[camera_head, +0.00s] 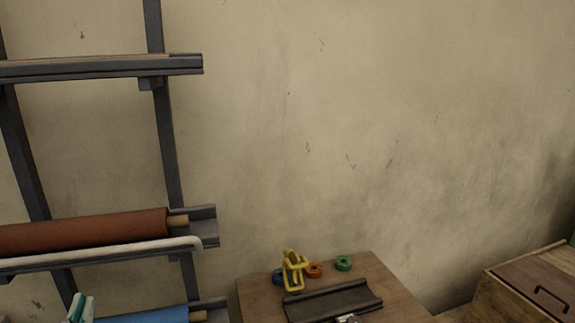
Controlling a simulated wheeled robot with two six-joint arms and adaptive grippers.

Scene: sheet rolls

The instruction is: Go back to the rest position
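A small teal and pale part at the bottom left edge looks like the tip of my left gripper (80,308). Most of it is cut off by the frame, and I cannot tell whether it is open or shut. It shows in front of the rack, left of a blue roll (150,316). I see nothing clearly held in it. My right gripper is not in view.
A dark rack with shelves (110,67) stands left and carries a brown roll (85,232). A wooden table (258,300) bears a yellow tool (293,270), colored rings (344,263) and a dark trough (330,303). A wooden box (490,300) stands right. Bare wall fills the middle.

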